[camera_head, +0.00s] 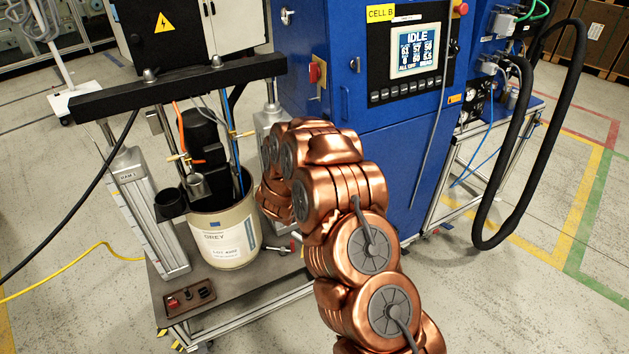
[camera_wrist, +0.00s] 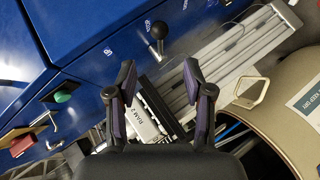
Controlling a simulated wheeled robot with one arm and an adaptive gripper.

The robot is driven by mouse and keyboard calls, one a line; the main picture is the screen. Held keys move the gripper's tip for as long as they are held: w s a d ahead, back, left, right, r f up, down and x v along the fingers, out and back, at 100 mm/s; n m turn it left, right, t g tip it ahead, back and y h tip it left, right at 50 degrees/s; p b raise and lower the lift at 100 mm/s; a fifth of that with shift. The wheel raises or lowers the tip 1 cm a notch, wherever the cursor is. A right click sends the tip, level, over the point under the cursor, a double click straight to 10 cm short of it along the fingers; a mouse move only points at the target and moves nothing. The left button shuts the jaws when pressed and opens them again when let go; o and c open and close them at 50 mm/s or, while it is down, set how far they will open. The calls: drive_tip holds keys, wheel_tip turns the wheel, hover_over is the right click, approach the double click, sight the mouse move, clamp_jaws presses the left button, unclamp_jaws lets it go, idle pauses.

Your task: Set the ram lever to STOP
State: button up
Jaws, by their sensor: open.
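A lever with a black ball knob (camera_wrist: 159,30) stands beside the blue cabinet and the silver ram column in the wrist view. I take it as the ram lever, but its position marks are too small to read. My gripper (camera_wrist: 157,75) is open, with its two dark fingers apart and nothing between them. The knob lies beyond the fingertips, roughly in line with the gap, and does not appear touched. A "RAM 2" label (camera_wrist: 141,120) shows between the fingers. In the head view my copper arm hides the gripper and the lever.
An open drum (camera_head: 225,238) stands between the ram columns; its rim (camera_wrist: 268,105) is close at right in the wrist view. The blue cabinet (camera_head: 385,125) stands close behind my arm, its screen reading IDLE. A small control box (camera_head: 188,299) sits at the platform's front corner.

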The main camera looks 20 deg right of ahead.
drive_tip(key=v, duration=0.3)
idle(0.5)
